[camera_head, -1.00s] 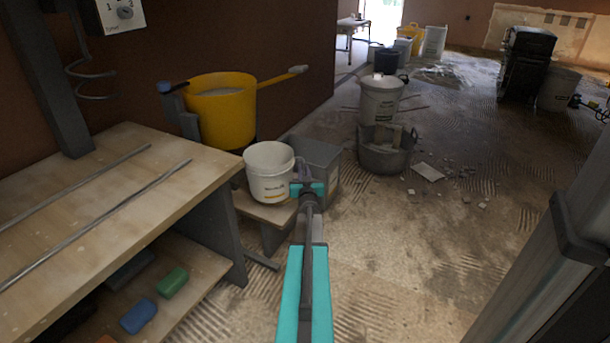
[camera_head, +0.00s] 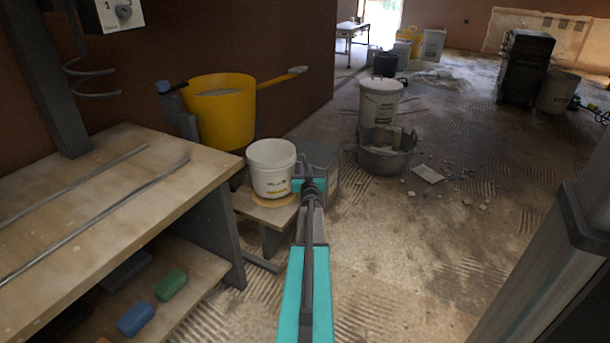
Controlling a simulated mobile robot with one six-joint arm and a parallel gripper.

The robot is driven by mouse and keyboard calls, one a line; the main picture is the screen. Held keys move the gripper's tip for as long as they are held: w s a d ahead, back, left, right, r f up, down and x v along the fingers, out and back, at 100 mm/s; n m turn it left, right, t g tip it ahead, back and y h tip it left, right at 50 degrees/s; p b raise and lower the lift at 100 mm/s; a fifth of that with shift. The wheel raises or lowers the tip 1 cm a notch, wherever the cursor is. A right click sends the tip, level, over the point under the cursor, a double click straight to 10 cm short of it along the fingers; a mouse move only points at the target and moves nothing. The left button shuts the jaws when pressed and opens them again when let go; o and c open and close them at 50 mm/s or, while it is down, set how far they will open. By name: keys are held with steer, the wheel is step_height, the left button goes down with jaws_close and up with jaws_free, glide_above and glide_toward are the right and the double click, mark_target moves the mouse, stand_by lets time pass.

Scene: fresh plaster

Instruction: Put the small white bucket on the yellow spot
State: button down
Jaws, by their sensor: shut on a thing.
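The small white bucket (camera_head: 271,168) is upright over the low wooden stand beside the workbench. The yellow spot (camera_head: 274,202) shows as a thin rim below the bucket's base, on the stand's top; the bucket covers the rest. I cannot tell whether the base touches the spot or is slightly above it. My gripper (camera_head: 298,185) is at the bucket's right side, shut on it. The fingertips are partly hidden by my wrist.
The wooden workbench (camera_head: 95,205) stands close on the left, with metal rods on top. A large yellow tub (camera_head: 222,115) is behind the bucket. A grey box (camera_head: 318,165) is just right of it. Farther right, a white lidded bucket (camera_head: 380,102) stands behind a grey basin (camera_head: 385,158).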

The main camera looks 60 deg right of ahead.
steer(key=shift+f+b, duration=0.85)
steer(key=shift+f, duration=0.75)
steer(key=c, duration=1.8)
jaws_free()
steer(key=shift+o, duration=0.2)
steer(key=p+v, duration=0.3)
steer(key=v, duration=0.9)
steer(key=shift+s, duration=0.15)
